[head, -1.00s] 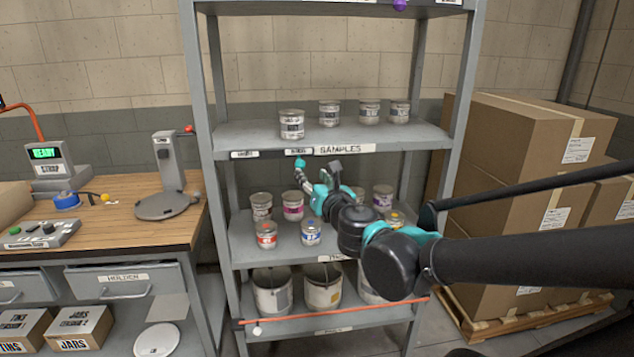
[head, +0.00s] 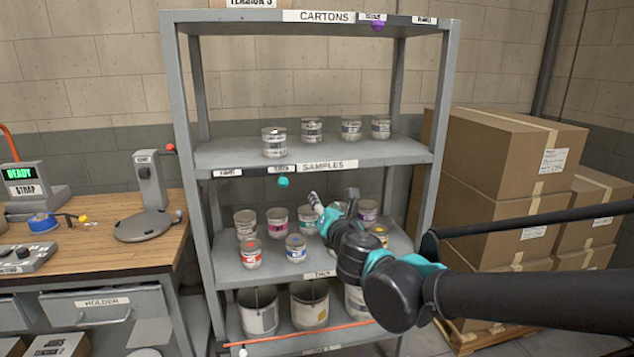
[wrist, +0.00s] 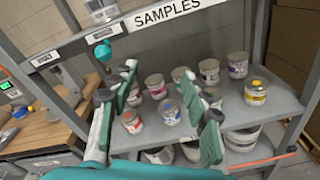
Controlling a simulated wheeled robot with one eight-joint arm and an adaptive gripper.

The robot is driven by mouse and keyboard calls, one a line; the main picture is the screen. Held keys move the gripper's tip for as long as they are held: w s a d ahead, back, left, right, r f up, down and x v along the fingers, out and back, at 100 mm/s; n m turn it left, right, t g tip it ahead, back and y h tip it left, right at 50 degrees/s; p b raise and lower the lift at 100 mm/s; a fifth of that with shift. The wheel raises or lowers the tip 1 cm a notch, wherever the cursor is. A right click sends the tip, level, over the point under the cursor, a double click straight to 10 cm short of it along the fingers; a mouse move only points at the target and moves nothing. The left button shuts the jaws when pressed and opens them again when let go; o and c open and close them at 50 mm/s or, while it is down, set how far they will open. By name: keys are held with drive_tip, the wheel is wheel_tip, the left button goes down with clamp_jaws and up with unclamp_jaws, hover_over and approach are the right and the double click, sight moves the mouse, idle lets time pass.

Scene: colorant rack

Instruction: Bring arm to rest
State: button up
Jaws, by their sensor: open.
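My gripper (head: 322,207) is in front of the shelf rack (head: 190,150), between the samples shelf (head: 390,152) and the shelf with coloured tins below it. In the wrist view its two green-padded fingers (wrist: 160,82) are spread apart with nothing held between them. A teal knob (head: 283,181) hangs under the samples shelf's front edge, left of the gripper and apart from it. It also shows in the wrist view (wrist: 103,50), just beyond the left finger. My arm reaches in from the right.
Several coloured tins, such as a red-labelled tin (head: 251,254) and a blue-labelled tin (head: 296,248), stand close to the gripper. Grey tins (head: 274,143) stand above. Stacked cartons (head: 500,150) are at right, behind my arm. A workbench (head: 100,222) is at left.

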drive_tip(key=s+d+f+m+g+h, duration=0.2)
drive_tip(key=d+f+m+g+h, duration=0.45)
drive_tip(key=d+f+m, duration=0.95)
drive_tip(key=s+d+f+m+g+y, duration=0.2)
drive_tip(key=s+f+m+g, duration=0.4)
drive_tip(key=s+f+m, duration=0.5)
drive_tip(key=d+m, duration=0.1)
drive_tip(key=m, duration=0.4)
drive_tip(key=shift+s+m, duration=0.25)
drive_tip(key=shift+m, duration=0.15)
drive_tip(key=shift+d+r, duration=0.1)
